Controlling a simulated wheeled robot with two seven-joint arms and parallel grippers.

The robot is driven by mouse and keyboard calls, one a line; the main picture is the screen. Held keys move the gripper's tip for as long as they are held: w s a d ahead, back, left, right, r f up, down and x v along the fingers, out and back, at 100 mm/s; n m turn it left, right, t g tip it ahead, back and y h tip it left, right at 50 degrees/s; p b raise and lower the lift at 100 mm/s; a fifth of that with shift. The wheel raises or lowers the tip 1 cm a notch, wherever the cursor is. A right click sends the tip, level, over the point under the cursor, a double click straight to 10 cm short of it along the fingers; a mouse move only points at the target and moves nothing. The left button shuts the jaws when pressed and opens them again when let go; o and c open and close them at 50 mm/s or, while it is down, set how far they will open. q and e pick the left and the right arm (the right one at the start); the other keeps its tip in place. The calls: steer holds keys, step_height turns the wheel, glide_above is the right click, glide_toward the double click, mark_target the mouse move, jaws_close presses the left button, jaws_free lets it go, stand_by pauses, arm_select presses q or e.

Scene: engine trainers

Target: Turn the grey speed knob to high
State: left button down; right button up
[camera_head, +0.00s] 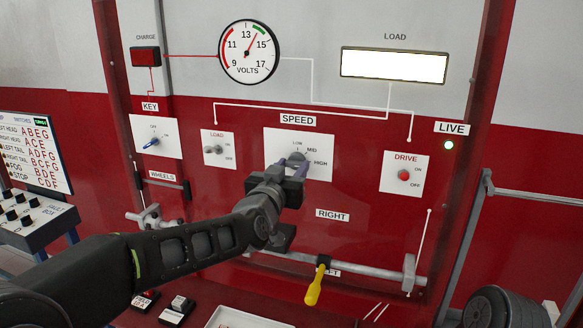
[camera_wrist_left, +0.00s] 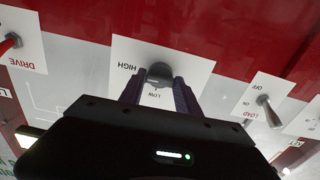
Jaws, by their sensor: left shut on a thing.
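The grey speed knob (camera_head: 296,158) sits on a white plate (camera_head: 325,145) marked LOW, MID and HIGH, under the SPEED label (camera_head: 298,120) on the red panel. My left gripper (camera_head: 292,170) reaches up to it from below left and is shut on it. In the left wrist view the picture is upside down, and the knob (camera_wrist_left: 159,74) shows between the two purple-grey fingers (camera_wrist_left: 158,88). The fingers hide part of the knob and plate, and I cannot tell which mark the knob points at. My right gripper is not in view.
On the panel are a blue key switch (camera_head: 151,142), a LOAD toggle (camera_head: 212,150) left of the plate, and a red DRIVE toggle (camera_head: 404,175) to its right. A yellow-handled lever (camera_head: 316,285) hangs below. The voltmeter (camera_head: 249,52) is above; the LIVE lamp (camera_head: 449,145) is lit.

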arm_select(q)
steer(key=shift+f, duration=0.15)
stand_by(0.3)
steer(key=c, duration=0.9)
jaws_free()
steer(key=shift+o, duration=0.2)
steer(key=shift+s+a, duration=0.15)
steer(key=shift+s, duration=0.35)
steer(key=b+v, duration=0.1)
steer(key=v, duration=0.5)
steer(key=shift+s+b, duration=0.35)
steer(key=shift+s, duration=0.05)
steer(key=shift+a, duration=0.1)
